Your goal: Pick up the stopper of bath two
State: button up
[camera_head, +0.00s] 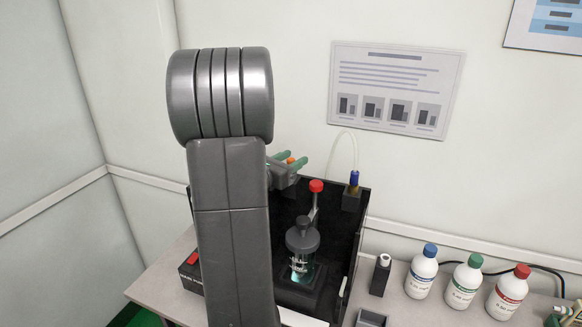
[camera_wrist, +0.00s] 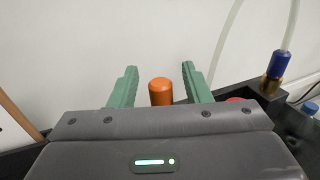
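My gripper (camera_head: 289,160) is over the back of the black open-topped unit (camera_head: 362,215), with its green fingers apart. In the wrist view my gripper (camera_wrist: 159,69) has an orange rounded cap (camera_wrist: 160,91) between the fingers, with a gap on each side. The orange cap also shows in the head view (camera_head: 291,160); which bath it belongs to I cannot tell. A red cap (camera_head: 316,186) on a grey post stands right of my gripper; a red piece (camera_wrist: 236,100) shows behind my gripper's body in the wrist view. What lies below the orange cap is hidden.
A lidded glass vessel (camera_head: 302,250) stands inside the unit. A blue-topped fitting (camera_head: 353,182) with a clear tube is at its back right corner. White bottles with blue (camera_head: 422,272), green (camera_head: 465,282) and red (camera_head: 508,292) caps stand right, before the wall.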

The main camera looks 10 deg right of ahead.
grip_shut()
jog(key=shift+r, duration=0.1)
